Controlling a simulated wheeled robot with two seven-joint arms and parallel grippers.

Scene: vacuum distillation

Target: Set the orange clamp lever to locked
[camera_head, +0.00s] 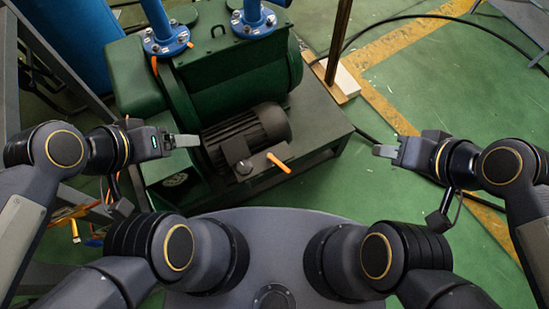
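An orange lever (279,162) sticks out beside the dark motor (247,130) on the front of the green pump. A second orange handle (154,66) hangs under the left blue pipe flange. I cannot tell from this view which one is the clamp lever, or whether it is locked. My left gripper (188,141) is left of the motor, in front of the pump body in the picture, with its fingers seen edge-on. My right gripper (384,151) is over the green floor, well right of the orange lever. Neither gripper visibly holds anything.
The green pump (235,75) carries blue pipes (256,14) and stands on a dark base plate (318,122). A brown post (338,40) rises behind it at the right. A black cable (440,19) crosses the floor.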

